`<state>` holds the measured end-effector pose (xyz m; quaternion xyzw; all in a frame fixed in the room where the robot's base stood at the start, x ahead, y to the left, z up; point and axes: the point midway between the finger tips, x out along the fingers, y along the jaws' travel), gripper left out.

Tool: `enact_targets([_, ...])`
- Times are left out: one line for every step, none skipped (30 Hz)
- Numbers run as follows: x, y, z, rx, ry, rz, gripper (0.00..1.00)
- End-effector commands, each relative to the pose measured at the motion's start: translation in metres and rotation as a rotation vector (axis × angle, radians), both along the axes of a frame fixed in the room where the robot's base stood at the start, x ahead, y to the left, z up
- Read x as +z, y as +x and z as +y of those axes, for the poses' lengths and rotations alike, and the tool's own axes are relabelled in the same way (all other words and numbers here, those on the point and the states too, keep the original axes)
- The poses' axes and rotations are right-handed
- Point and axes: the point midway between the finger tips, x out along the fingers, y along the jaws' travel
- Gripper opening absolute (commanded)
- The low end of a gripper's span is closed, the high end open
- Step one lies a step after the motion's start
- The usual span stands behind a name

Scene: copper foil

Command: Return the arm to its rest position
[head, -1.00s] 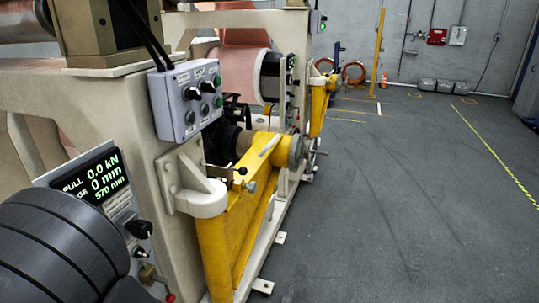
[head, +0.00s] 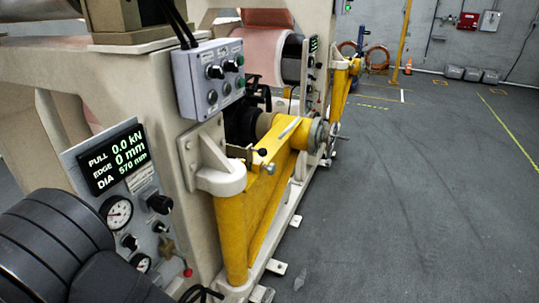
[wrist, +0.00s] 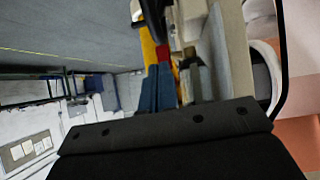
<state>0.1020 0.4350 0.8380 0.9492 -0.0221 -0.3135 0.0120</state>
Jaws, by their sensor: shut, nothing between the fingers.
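My gripper (wrist: 157,68) shows in the wrist view as two blue fingers side by side, shut with nothing between them, beyond a dark bar with several round holes. Yellow and red parts show past the fingertips; I cannot tell their distance. In the head view my dark grey arm link (head: 52,245) fills the lower left corner, in front of the machine. The gripper itself is out of the head view.
A cream machine frame (head: 165,130) carries a lit display (head: 118,157), a button box (head: 208,80) and a yellow swing arm (head: 245,215). A copper foil roll (head: 258,50) sits behind. Grey floor (head: 430,190) at the right is open. Copper rings (head: 377,58) stand far back.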

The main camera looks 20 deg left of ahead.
Motion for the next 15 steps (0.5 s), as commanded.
enact_targets([-0.004,-0.001,0.000,-0.002,-0.008,-0.021,0.00])
enact_targets([-0.007,-0.001,0.000,-0.004,-0.010,-0.034,0.00])
enact_targets([-0.009,-0.001,0.000,-0.005,-0.012,-0.052,0.00])
enact_targets([-0.011,-0.001,0.000,-0.005,-0.014,-0.066,0.00])
enact_targets([-0.013,-0.001,0.000,-0.006,-0.014,-0.079,0.00])
enact_targets([-0.015,-0.001,0.000,-0.008,-0.017,-0.097,0.00])
enact_targets([-0.017,-0.002,0.000,-0.008,-0.019,-0.110,0.00])
enact_targets([-0.019,-0.002,0.000,-0.009,-0.019,-0.123,0.00])
enact_targets([-0.021,-0.002,0.000,-0.011,-0.020,-0.142,0.00])
enact_targets([-0.023,-0.002,0.000,-0.010,-0.022,-0.155,0.00])
enact_targets([-0.025,-0.003,0.000,-0.010,-0.021,-0.169,0.00])
enact_targets([-0.027,-0.003,0.000,-0.010,-0.021,-0.187,0.00])
enact_targets([-0.029,-0.003,0.000,-0.009,-0.022,-0.200,0.00])
enact_targets([-0.031,-0.004,0.000,-0.009,-0.022,-0.215,0.00])
enact_targets([-0.033,-0.004,0.000,-0.008,-0.021,-0.233,0.00])
